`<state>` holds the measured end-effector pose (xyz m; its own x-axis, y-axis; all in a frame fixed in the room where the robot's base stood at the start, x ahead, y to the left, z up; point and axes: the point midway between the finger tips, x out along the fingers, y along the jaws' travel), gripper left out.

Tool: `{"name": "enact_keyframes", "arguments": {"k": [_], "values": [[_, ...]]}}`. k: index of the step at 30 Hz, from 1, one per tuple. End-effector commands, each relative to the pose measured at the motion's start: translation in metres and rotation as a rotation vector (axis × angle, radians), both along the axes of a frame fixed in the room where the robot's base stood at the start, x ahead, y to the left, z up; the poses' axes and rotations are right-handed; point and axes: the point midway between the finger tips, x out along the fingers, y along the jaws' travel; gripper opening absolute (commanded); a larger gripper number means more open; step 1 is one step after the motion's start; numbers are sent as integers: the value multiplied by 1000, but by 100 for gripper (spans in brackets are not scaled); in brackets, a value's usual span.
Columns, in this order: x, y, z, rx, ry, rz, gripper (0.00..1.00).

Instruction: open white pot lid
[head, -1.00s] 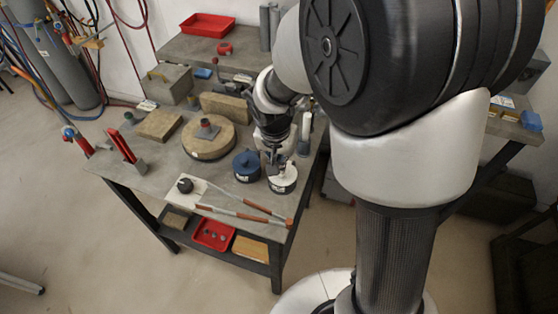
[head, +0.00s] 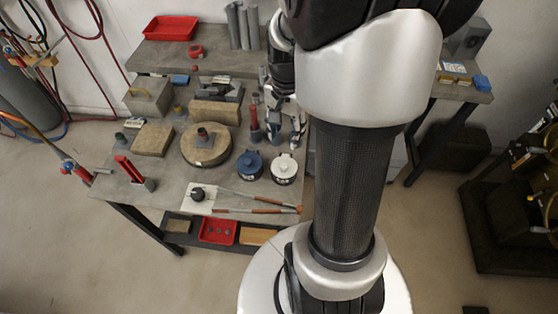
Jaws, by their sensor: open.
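The white pot (head: 284,172) stands upright near the right edge of the workbench, with its white lid (head: 285,161) on top. A blue pot (head: 249,165) stands just left of it. My gripper (head: 284,112) is behind the white pot, apart from it, toward the back of the bench. It is open and I see nothing held in it. Its fingertips are small and partly blend with the tools behind, and my arm column hides the area to the right.
A round stone disc (head: 206,153), a brown block (head: 153,139) and a red upright tool (head: 134,173) stand to the left. A white plate with a black knob (head: 198,198) and orange-and-grey rods (head: 257,204) lie in front. A red tray (head: 170,28) sits on the rear shelf.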

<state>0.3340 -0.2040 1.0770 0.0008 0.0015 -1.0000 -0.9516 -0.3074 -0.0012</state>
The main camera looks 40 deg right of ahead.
Motion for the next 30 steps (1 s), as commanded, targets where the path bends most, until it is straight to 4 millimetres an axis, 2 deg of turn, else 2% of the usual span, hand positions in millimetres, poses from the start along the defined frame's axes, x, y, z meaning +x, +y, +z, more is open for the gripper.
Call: {"name": "enact_keyframes", "arguments": {"k": [1, 3, 15, 21, 30], "values": [[-1, 1, -16, 3, 4, 1, 41], [-1, 1, -32, 2, 4, 1, 41], [0, 1, -115, 2, 4, 1, 41], [0, 1, -136, 0, 1, 2, 41], [1, 0, -142, -1, 0, 2, 41]]}}
